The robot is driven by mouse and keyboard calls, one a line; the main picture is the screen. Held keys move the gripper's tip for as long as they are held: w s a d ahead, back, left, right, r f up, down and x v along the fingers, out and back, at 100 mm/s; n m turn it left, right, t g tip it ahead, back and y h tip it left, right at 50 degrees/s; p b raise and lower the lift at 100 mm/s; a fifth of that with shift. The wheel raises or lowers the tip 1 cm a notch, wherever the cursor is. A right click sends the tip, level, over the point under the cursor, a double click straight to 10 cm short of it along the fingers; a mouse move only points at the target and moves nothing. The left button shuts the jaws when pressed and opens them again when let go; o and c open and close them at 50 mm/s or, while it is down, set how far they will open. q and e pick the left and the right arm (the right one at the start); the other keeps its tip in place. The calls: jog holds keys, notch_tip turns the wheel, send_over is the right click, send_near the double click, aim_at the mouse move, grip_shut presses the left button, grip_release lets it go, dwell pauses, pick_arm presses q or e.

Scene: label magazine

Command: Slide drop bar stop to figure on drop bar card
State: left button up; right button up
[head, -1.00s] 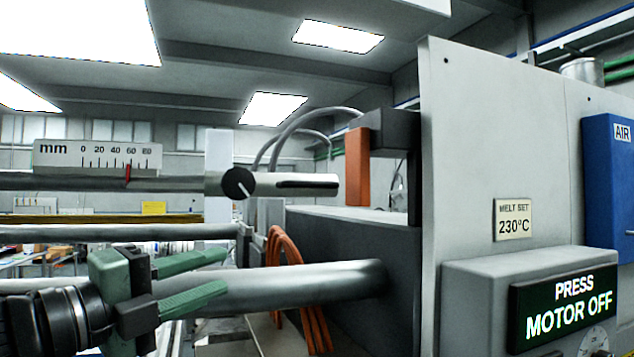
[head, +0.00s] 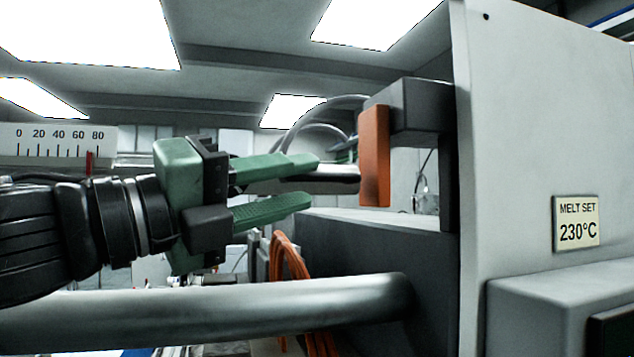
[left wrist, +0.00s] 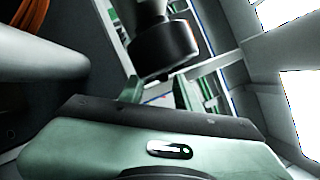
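The drop bar's light end (head: 340,172) shows past the fingertips of my left gripper (head: 314,181) in the head view. The gripper is open, its green fingers apart one above the other, and lies across the bar in this view. The knobbed collar on the bar is hidden behind it. In the left wrist view, a dark round part (left wrist: 165,52) on a grey stem is just beyond the open fingers; I cannot tell contact. A red pointer (head: 90,161) stands between 60 and 80 on the millimetre scale (head: 50,140). No drop bar card is visible. My right gripper is out of view.
An orange block (head: 374,155) hangs from a dark bracket (head: 410,110) just right of the fingertips. A thick metal bar (head: 220,315) runs below my gripper. A grey machine panel (head: 520,110) with a 230°C plate (head: 577,222) closes the right side.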

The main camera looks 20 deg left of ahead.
aim_at(303, 179)
pick_arm(q)
jog(key=shift+w+d, duration=0.3)
jog(key=shift+w, duration=0.3)
jog(key=shift+w+d+r, duration=0.3)
jog(key=shift+d+r, duration=0.2)
jog(key=shift+d, duration=0.2)
jog(key=shift+w, duration=0.45)
jog(key=shift+s, duration=0.2)
grip_shut()
jog(key=shift+r, duration=0.15)
